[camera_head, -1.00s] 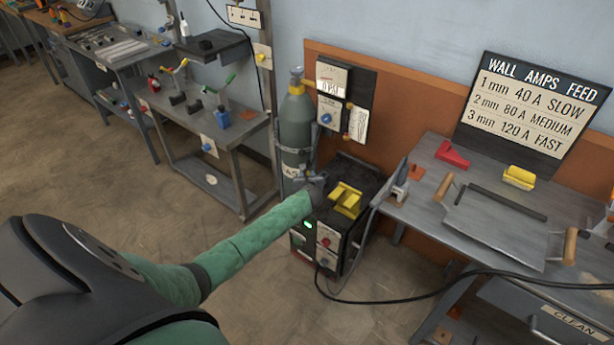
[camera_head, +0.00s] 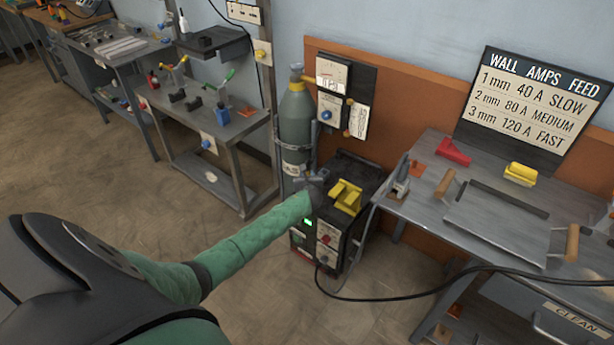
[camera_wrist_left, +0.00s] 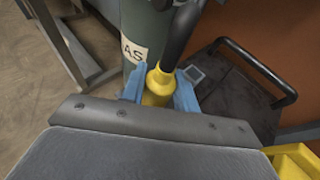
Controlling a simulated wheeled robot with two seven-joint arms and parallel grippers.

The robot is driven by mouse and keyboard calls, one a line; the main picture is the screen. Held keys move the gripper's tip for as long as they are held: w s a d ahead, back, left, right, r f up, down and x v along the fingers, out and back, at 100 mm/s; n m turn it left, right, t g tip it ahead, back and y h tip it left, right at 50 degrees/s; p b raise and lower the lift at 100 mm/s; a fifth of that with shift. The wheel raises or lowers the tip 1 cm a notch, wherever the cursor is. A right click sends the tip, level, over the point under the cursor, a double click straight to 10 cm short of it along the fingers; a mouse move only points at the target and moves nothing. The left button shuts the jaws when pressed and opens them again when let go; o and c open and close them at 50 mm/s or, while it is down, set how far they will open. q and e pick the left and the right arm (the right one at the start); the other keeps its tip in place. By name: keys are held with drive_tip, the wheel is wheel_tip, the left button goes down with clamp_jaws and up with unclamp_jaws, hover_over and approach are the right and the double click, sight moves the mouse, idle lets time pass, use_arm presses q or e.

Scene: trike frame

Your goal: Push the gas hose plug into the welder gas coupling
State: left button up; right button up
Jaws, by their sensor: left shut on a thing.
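My left gripper (camera_head: 314,180) is at the left side of the black welder (camera_head: 352,222), beside the grey-green gas cylinder (camera_head: 296,115). In the left wrist view its two blue fingers (camera_wrist_left: 158,88) are shut on a yellow plug (camera_wrist_left: 157,86), which I take to be the gas hose plug. A dark hose (camera_wrist_left: 182,32) runs from it towards the top of the picture. The welder's top and black handle also show in the left wrist view (camera_wrist_left: 240,95). I cannot make out the gas coupling, nor whether the plug touches it. My right gripper is not in view.
A yellow block (camera_head: 345,196) sits on top of the welder. A steel bench (camera_head: 425,205) stands close on the right, and a cart (camera_head: 235,140) stands on the left. A black cable (camera_head: 400,298) runs from the welder's front to the right.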

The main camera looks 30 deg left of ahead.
use_arm(q)
drive_tip(key=shift+f+b, duration=0.55)
drive_tip(key=shift+f, duration=0.5)
drive_tip(key=o, duration=1.1)
drive_tip(key=shift+c, duration=0.2)
drive_tip(key=shift+s, duration=0.1)
drive_tip(key=v, duration=0.7)
drive_tip(key=shift+s+d+r, duration=0.15)
drive_tip(key=shift+s+d, duration=0.05)
drive_tip(key=shift+d, duration=0.05)
